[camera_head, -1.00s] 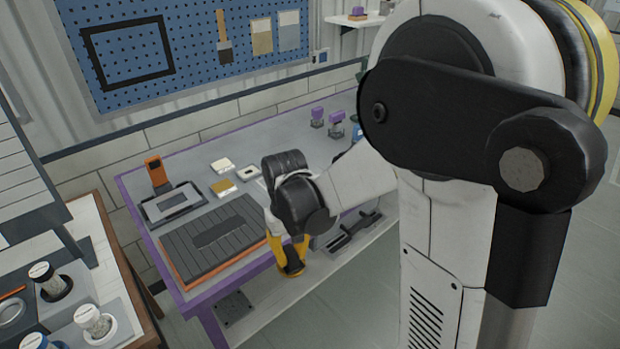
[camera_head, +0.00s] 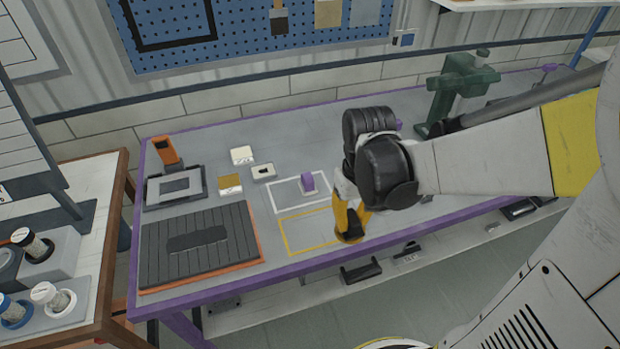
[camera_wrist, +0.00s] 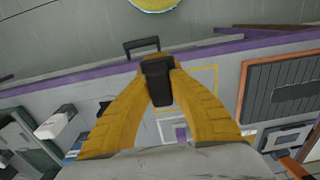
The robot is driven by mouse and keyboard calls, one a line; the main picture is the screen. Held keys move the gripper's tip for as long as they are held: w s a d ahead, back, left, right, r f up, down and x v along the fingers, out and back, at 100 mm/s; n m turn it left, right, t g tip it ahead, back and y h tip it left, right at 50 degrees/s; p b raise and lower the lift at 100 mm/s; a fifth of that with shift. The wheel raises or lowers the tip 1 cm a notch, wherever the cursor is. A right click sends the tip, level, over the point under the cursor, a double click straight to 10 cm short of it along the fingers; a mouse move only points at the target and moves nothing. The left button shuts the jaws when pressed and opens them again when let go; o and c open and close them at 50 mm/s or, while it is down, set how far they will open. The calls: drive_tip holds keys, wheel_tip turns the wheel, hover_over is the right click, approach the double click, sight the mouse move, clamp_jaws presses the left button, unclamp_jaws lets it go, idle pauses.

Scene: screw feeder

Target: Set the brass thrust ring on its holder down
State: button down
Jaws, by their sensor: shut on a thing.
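My gripper (camera_head: 350,238) has yellow fingers and black tips, and points down over the table at the right end of a yellow outlined rectangle (camera_head: 290,248). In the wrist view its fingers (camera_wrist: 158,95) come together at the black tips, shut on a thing. The tips hide that thing, and I cannot make out a brass ring or its shape. A small purple-topped piece (camera_head: 307,183) stands in a white outlined rectangle (camera_head: 285,207), just behind the yellow one. It also shows in the wrist view (camera_wrist: 180,133), apart from my gripper.
A slatted dark mat (camera_head: 165,262) lies left of the rectangles. Small trays (camera_head: 230,184) and an orange device (camera_head: 166,151) stand behind it. A green press (camera_head: 455,85) is at the back right. The purple table edge (camera_head: 215,285) runs along the front. The yellow rectangle's inside looks clear.

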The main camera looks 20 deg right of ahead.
drive_tip(key=w+a+f+b, duration=0.1)
drive_tip(key=w+f, duration=0.1)
drive_tip(key=w, duration=0.1)
drive_tip(key=w+a+f+b, duration=0.1)
drive_tip(key=w+a+f, duration=0.1)
drive_tip(key=w, duration=0.1)
drive_tip(key=w+a+f+b, duration=0.1)
drive_tip(key=w+f, duration=0.1)
drive_tip(key=w, duration=0.2)
drive_tip(key=shift+w+a+f+b, duration=0.1)
drive_tip(key=shift+a+f+b, duration=0.2)
drive_tip(key=shift+f, duration=0.1)
drive_tip(key=shift+f+b, duration=0.95)
drive_tip(key=shift+f, duration=1.15)
drive_tip(key=c, duration=1.3)
unclamp_jaws()
drive_tip(key=shift+c, duration=0.2)
wheel_tip(320, 180, up, 12)
drive_tip(key=p, duration=0.4)
drive_tip(key=s+r+t, duration=0.7)
drive_tip(key=s+r, duration=0.2)
drive_tip(key=s, duration=0.3)
drive_tip(key=shift+s+r, duration=0.2)
drive_tip(key=shift+s, duration=0.15)
